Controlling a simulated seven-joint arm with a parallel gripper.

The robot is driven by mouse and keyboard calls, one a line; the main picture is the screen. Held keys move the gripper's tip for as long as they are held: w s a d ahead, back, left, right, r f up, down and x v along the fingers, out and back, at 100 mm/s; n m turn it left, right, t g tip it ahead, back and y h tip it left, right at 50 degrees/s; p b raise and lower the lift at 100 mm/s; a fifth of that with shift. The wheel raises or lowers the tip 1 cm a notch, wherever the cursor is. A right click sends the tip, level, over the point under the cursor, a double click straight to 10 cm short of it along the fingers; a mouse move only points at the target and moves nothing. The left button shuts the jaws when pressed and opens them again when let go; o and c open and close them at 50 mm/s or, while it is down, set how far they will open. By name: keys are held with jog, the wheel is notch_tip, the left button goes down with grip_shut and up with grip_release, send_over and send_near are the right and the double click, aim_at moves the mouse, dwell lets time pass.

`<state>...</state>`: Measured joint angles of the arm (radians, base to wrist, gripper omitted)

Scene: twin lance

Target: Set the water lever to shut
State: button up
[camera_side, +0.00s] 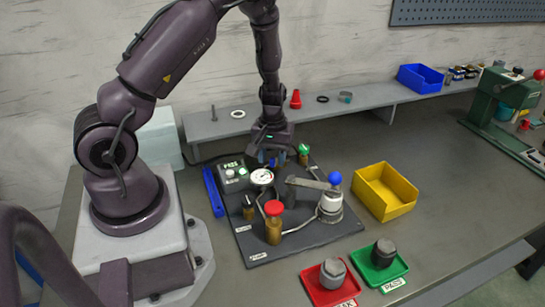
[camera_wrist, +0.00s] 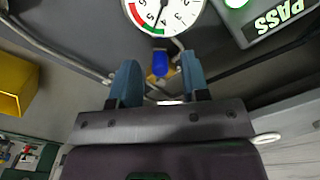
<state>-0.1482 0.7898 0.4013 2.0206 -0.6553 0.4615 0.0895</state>
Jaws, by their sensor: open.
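A small blue lever on a brass fitting (camera_wrist: 160,64) shows between and just beyond my fingertips in the wrist view; I see no label that names it the water lever. My gripper (camera_wrist: 160,76) is open, with one blue-grey finger to each side of it and no visible contact. In the side view my gripper (camera_side: 272,160) points down over the back of the dark test panel (camera_side: 325,237), behind the round gauge (camera_side: 262,177). There the gripper mostly hides the lever, and its exact angle is hard to tell.
A green-topped fitting (camera_side: 304,150) stands close right of my gripper. A blue-knobbed clamp (camera_side: 334,179) and a red-capped brass post (camera_side: 273,208) stand farther forward. A lit PASS box (camera_side: 231,172) is at left. A yellow bin (camera_side: 385,190) and red (camera_side: 332,283) and green trays (camera_side: 382,265) lie right and front.

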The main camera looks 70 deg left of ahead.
aim_at(273, 159)
notch_tip(273, 159, up, 13)
jog(key=shift+f, duration=0.2)
jog(key=shift+c, duration=1.3)
jog(key=shift+w+f, duration=0.1)
jog(key=shift+f, duration=0.25)
jog(key=w+d+f+m+g+y, duration=0.1)
jog(key=w+d+m+g+y, duration=0.25)
jog(key=m, duration=1.45)
jog(key=shift+h, duration=0.45)
jog(key=x, duration=1.2)
jog(key=shift+w+a+f, duration=0.1)
jog(key=shift+a, duration=0.2)
